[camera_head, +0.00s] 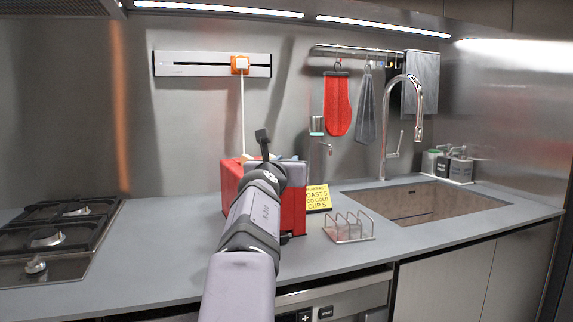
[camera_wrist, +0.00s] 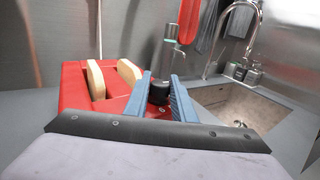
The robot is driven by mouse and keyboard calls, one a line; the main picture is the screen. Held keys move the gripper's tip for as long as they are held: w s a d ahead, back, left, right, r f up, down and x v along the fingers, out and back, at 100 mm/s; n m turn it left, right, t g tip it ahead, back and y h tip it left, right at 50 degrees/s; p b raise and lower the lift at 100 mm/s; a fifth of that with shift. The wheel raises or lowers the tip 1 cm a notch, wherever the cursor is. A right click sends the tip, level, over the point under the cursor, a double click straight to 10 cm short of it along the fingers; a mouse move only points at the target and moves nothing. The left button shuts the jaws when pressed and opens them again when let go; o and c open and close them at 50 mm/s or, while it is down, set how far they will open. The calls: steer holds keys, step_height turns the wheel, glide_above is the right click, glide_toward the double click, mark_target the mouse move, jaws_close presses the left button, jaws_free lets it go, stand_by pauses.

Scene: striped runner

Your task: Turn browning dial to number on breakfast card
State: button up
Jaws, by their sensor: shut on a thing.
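The red toaster (camera_head: 231,185) stands on the counter, mostly hidden behind my arm in the head view. In the wrist view the toaster (camera_wrist: 74,88) has two bread slices (camera_wrist: 96,80) in its slots. A black dial (camera_wrist: 158,92) sits between the two blue fingers of my gripper (camera_wrist: 160,77), which is shut on it. The dial's marks and setting cannot be read. The yellow breakfast card (camera_head: 318,197) stands right of the toaster; it reads "TOAST 5" and "CUP 5", with part of its left side hidden.
A wire toast rack (camera_head: 348,229) stands in front of the card. The sink (camera_head: 425,201) with its tall tap (camera_head: 386,130) is to the right. A gas hob (camera_head: 50,235) is at the left. The counter between hob and toaster is clear.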

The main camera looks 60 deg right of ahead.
steer(key=o, duration=1.1)
steer(key=shift+c, duration=0.2)
steer(key=shift+a, duration=0.15)
steer(key=b+v, duration=0.1)
steer(key=v, duration=0.6)
